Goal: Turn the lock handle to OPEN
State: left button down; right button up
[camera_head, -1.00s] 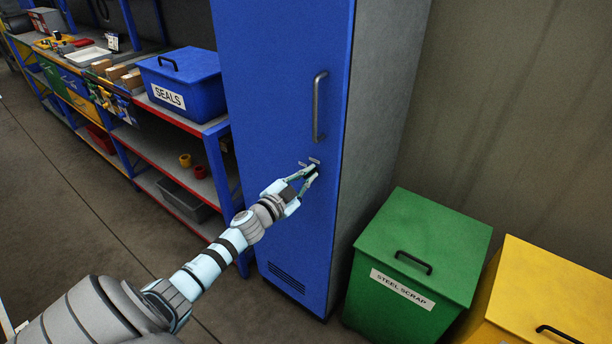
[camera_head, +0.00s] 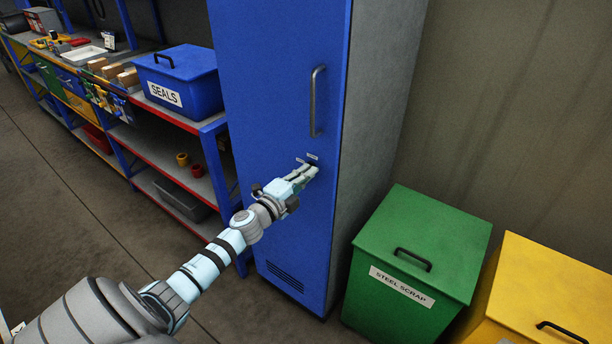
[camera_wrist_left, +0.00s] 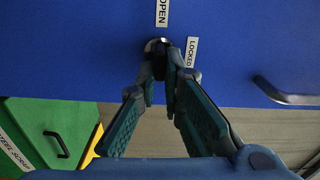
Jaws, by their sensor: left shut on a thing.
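The blue locker (camera_head: 265,110) has a small dark lock handle (camera_wrist_left: 158,50) below its long grey door pull. In the wrist view, an OPEN label (camera_wrist_left: 162,13) is above the lock and a LOCKED label (camera_wrist_left: 191,52) is to its right. My left gripper (camera_head: 310,173) is at the lock; its fingertips also show in the wrist view (camera_wrist_left: 161,77). It is shut on the lock handle. The fingers hide most of the handle, so I cannot tell exactly which way it points. In the head view the labels are tiny, just above the fingertips. My right gripper is not in view.
The grey door pull (camera_head: 317,101) is just above my gripper. A green steel scrap bin (camera_head: 420,235) and a yellow bin (camera_head: 545,290) stand right of the locker. A shelf bench with a blue SEALS box (camera_head: 180,80) stands at left. Floor left of my arm is clear.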

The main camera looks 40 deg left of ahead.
pick_arm(q)
jog(key=shift+m, duration=0.5)
jog(key=c, duration=1.7)
grip_release()
jog(key=shift+a, duration=0.1)
jog(key=shift+f, duration=0.1)
